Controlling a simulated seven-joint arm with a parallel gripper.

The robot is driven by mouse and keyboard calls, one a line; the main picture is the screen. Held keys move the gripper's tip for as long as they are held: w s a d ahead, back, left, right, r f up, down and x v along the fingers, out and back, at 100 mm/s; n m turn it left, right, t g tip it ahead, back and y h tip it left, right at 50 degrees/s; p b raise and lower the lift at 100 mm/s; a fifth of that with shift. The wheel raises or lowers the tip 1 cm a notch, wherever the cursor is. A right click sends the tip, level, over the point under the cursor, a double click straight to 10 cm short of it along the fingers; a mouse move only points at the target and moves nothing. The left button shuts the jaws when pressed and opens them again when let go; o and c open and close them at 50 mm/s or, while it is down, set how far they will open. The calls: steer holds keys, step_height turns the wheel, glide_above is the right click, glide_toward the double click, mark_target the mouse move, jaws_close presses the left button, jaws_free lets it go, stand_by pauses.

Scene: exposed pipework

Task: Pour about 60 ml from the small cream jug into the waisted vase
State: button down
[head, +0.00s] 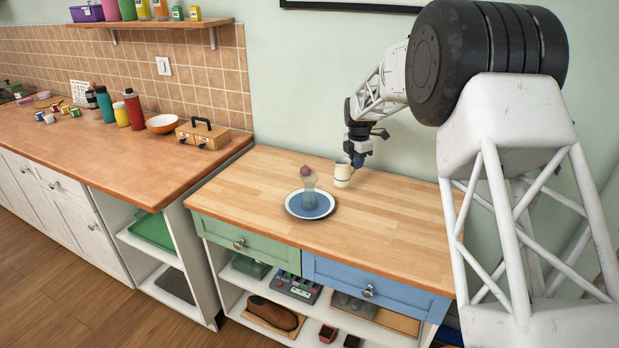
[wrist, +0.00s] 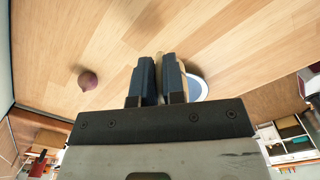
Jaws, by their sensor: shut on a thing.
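The small cream jug (head: 342,176) is upright at the right of the vase, at or just above the wooden table; I cannot tell whether it touches. My gripper (head: 356,162) is shut on it from the right and behind. In the wrist view my gripper's fingers (wrist: 159,78) are close together, with a sliver of the jug (wrist: 159,60) showing between them. The clear waisted vase (head: 309,190) stands upright on a blue plate with a white rim (head: 290,207). In the wrist view the vase is hidden. No liquid level can be made out.
A purple onion-like thing (head: 305,170) lies on the table behind the vase; it also shows in the wrist view (wrist: 87,80). The table (head: 385,215) is clear to the right and front. A counter (head: 110,150) with bottles and an orange bowl (head: 162,124) stands at left.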

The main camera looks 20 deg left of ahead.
steer(key=shift+r, duration=0.1)
steer(key=shift+s+a+r+t+h, duration=0.5)
steer(key=shift+s+r+t+h, duration=0.05)
steer(key=shift+s+r+t, duration=0.25)
steer(key=shift+s+a+r+t+h, duration=0.55)
steer(key=shift+s+r+t, duration=0.1)
steer(key=shift+r+t, duration=0.1)
steer(key=shift+s+a+r+t+h, duration=0.65)
steer(key=shift+s+r+t, duration=0.15)
steer(key=shift+s+t, duration=0.1)
steer(key=shift+s+a+r+t+h, duration=0.65)
steer(key=shift+s+r+t, duration=0.1)
steer(key=shift+s+t, duration=0.1)
steer(key=shift+s+a+r+t+h, duration=0.35)
steer(key=shift+s+r+t+h, duration=0.15)
steer(key=shift+r+t+h, duration=0.3)
steer(key=shift+s+a+r+t+h, duration=0.3)
steer(key=shift+s+r+t+h, duration=0.25)
steer(key=shift+t, duration=0.45)
steer(key=shift+s+a+r, duration=0.1)
steer(key=shift+s+a+r+t, duration=0.1)
steer(key=shift+s+a+t, duration=0.2)
steer(key=shift+s, duration=0.1)
